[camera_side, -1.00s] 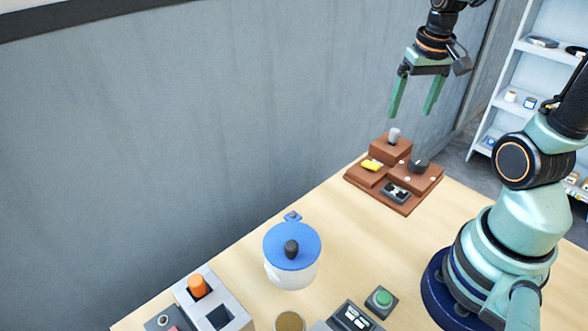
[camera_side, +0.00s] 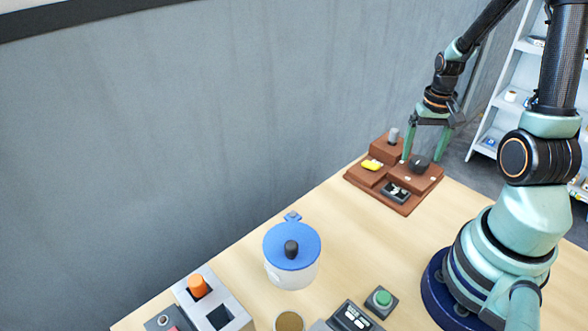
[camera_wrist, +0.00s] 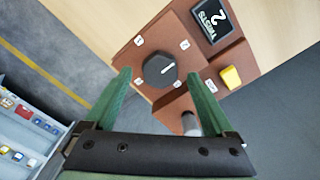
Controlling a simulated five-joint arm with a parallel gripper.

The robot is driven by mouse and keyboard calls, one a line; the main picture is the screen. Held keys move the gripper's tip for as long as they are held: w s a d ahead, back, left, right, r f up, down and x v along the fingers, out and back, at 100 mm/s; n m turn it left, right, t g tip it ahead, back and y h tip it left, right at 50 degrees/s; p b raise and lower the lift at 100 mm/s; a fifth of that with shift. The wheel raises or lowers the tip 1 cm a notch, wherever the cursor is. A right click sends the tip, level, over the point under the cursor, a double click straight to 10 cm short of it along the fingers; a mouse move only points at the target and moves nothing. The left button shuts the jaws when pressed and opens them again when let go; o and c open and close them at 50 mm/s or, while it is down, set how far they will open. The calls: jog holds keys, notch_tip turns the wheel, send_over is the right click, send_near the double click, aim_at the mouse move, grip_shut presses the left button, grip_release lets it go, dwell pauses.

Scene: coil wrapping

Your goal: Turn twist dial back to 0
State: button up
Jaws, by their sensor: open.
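The twist dial is a black knob (camera_wrist: 160,69) with a white pointer line, set on a brown block; in the side view the dial (camera_side: 418,165) is on the right of the brown unit. The pointer aims toward the upper right in the wrist view. Small white labels surround it, too small to read. A dark display (camera_wrist: 212,19) shows a 2 and the word TWISTS, upside down. My gripper (camera_side: 421,157) is open, with its green fingers pointing down around the dial. In the wrist view my gripper (camera_wrist: 158,75) has a fingertip on either side of the knob; contact cannot be told.
The brown unit also carries a yellow piece (camera_side: 371,164) and a grey peg (camera_side: 393,135). A white pot with a blue lid (camera_side: 292,247), a green button (camera_side: 382,298) and a grey box with an orange knob (camera_side: 198,286) stand nearer. Wood table is clear between.

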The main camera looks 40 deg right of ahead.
jog(key=shift+f, duration=1)
jog(key=c, duration=1.4)
